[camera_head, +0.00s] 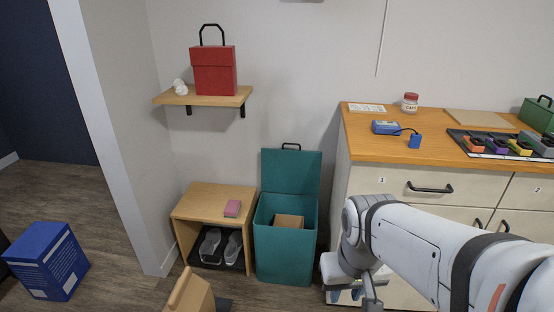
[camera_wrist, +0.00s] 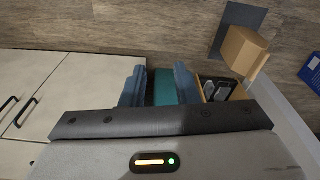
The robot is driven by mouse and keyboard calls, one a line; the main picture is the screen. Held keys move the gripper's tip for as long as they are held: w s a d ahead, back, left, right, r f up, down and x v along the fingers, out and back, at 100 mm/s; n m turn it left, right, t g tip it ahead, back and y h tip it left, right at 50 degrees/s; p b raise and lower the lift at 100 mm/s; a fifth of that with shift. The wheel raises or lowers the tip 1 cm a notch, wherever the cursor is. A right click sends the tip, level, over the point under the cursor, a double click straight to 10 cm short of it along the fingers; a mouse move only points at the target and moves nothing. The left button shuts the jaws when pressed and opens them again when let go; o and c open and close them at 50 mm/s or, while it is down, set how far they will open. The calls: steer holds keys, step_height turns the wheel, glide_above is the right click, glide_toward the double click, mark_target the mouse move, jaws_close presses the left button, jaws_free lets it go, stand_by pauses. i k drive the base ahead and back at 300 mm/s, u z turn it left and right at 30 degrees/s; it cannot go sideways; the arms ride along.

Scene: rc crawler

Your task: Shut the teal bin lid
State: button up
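The teal bin (camera_head: 285,255) stands on the floor between the small wooden bench and the drawer cabinet. A brown box (camera_head: 289,220) lies inside the bin. My gripper (camera_head: 345,294) is low, to the right of the bin and in front of the cabinet, apart from the bin in the head view. In the wrist view its blue fingers (camera_wrist: 159,72) are spread and empty, with a teal surface (camera_wrist: 165,90) of the bin showing beyond them.
The wooden bench (camera_head: 207,200) left of the bin holds a pink block (camera_head: 232,208), with shoes (camera_head: 220,246) below. The cabinet (camera_head: 400,185) with black handles stands at the right. An open cardboard box (camera_head: 190,292) and a blue box (camera_head: 45,261) are on the floor. A shelf (camera_head: 200,98) hangs above.

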mark_target(289, 171)
steer(key=k, duration=1.2)
steer(key=z, duration=0.45)
steer(key=i, duration=1.85)
steer(key=u, duration=0.65)
steer(key=k, duration=0.8)
steer(key=u, duration=0.15)
steer(key=i, duration=0.9)
steer(key=z, duration=0.1)
